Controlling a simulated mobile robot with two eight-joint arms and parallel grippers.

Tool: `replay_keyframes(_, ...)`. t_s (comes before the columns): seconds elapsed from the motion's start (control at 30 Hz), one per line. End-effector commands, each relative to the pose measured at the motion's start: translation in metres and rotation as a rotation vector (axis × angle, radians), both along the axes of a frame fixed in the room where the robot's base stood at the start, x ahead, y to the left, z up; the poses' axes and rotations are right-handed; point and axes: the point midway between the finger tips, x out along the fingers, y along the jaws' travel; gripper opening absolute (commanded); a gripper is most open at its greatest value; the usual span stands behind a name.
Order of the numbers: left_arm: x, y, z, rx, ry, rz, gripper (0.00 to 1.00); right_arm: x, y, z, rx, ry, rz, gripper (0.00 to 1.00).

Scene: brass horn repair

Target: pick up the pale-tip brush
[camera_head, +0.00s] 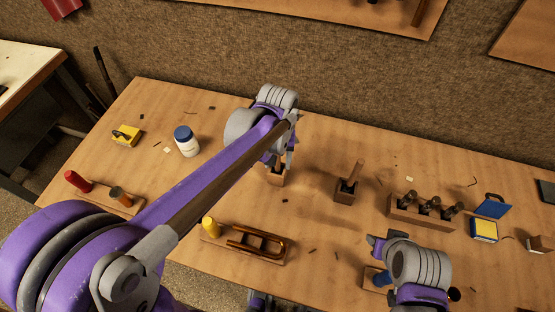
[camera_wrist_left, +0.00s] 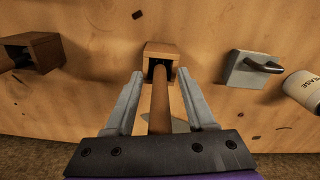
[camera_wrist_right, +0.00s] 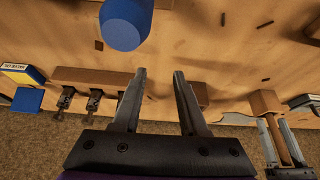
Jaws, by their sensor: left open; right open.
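In the left wrist view a brown wooden handle (camera_wrist_left: 160,105) stands in a small wooden block (camera_wrist_left: 161,48). My left gripper (camera_wrist_left: 160,76) is open, with one finger on each side of the handle and a gap on both sides. In the head view this block (camera_head: 276,177) is partly hidden by my left arm. My right gripper (camera_wrist_right: 159,74) is open and empty.
A rack (camera_head: 408,215) with several dark pieces and a blue-yellow box (camera_head: 484,229) stand to the right. A white grease jar (camera_head: 187,143) and a yellow block (camera_head: 126,136) are to the left. A blue cylinder (camera_wrist_right: 125,22) is close to my right gripper.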

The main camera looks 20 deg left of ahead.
Motion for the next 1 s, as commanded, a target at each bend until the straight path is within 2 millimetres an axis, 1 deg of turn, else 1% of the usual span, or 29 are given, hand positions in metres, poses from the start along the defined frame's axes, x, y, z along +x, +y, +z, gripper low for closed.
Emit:
replay_keyframes(0.17, 0.0000, 0.0000, -0.0003, 0.000, 0.000, 0.000, 0.56, 0.0000, 0.0000, 0.0001, 0.000, 0.000, 0.000, 0.42)
replay_keyframes(0.2, 0.0000, 0.0000, -0.0003, 0.000, 0.000, 0.000, 0.54, 0.0000, 0.0000, 0.0001, 0.000, 0.000, 0.000, 0.42)
replay_keyframes(0.27, 0.0000, 0.0000, -0.0002, 0.000, 0.000, 0.000, 0.43, 0.0000, 0.0000, 0.0001, 0.000, 0.000, 0.000, 0.42)
replay_keyframes(0.3, 0.0000, 0.0000, -0.0002, 0.000, 0.000, 0.000, 0.36, 0.0000, 0.0000, 0.0001, 0.000, 0.000, 0.000, 0.42)
replay_keyframes(0.37, 0.0000, 0.0000, -0.0001, 0.000, 0.000, 0.000, 0.25, 0.0000, 0.0000, 0.0001, 0.000, 0.000, 0.000, 0.42)
replay_keyframes(0.5, 0.0000, 0.0000, 0.0000, 0.000, 0.000, 0.000, 0.00, 0.0000, 0.0000, 0.0001, 0.000, 0.000, 0.000, 0.42)
replay_keyframes(0.9, 0.0000, 0.0000, 0.0005, 0.000, 0.000, 0.000, 0.00, 0.0000, 0.0000, 0.0001, 0.000, 0.000, 0.000, 0.42)
replay_keyframes(1.0, 0.0001, -0.0001, 0.0066, 0.000, 0.000, 0.000, 0.00, 0.0002, 0.0000, 0.0010, 0.000, 0.000, 0.000, 0.42)
